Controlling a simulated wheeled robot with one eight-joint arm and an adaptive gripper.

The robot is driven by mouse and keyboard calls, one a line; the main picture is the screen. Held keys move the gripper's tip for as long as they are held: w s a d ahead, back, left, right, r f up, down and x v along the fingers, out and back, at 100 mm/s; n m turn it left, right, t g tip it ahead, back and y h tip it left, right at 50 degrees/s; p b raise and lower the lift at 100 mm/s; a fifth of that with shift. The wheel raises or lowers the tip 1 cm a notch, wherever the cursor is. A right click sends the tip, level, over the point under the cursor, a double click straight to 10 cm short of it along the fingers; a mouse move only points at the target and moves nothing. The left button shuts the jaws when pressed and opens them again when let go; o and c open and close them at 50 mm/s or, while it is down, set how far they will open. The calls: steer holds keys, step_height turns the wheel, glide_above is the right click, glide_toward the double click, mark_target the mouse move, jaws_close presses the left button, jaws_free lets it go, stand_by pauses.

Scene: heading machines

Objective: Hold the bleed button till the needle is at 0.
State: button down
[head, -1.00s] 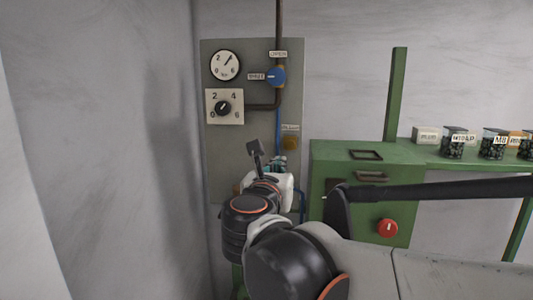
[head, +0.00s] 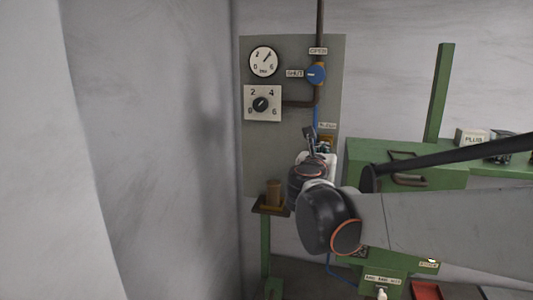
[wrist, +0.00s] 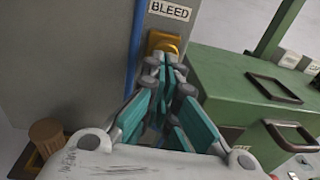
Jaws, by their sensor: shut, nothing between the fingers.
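The bleed button (wrist: 164,40) is a yellow-brown square block under the BLEED label (wrist: 170,10) in the wrist view. In the head view the button (head: 328,138) is partly hidden by my gripper. My gripper (wrist: 167,68) is shut and empty, its teal-padded fingers pointing at the button. The fingertips overlap the button's lower edge in the picture; I cannot tell whether they touch it. The round gauge (head: 263,61) at the panel's top left has its needle pointing to the upper right, clearly off 0.
The grey panel (head: 259,150) also bears a dial (head: 262,103) and a blue valve (head: 316,74) between OPEN and SHUT labels. A green cabinet (wrist: 235,85) with dark handles stands close right of my gripper. A brown cylinder (head: 273,192) sits on a small stand at lower left.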

steer(key=shift+w+d, duration=0.15)
steer(key=shift+w, duration=0.1)
steer(key=shift+b+x, duration=0.4)
steer(key=shift+x, duration=0.5)
steer(key=shift+r, duration=0.15)
stand_by(0.9)
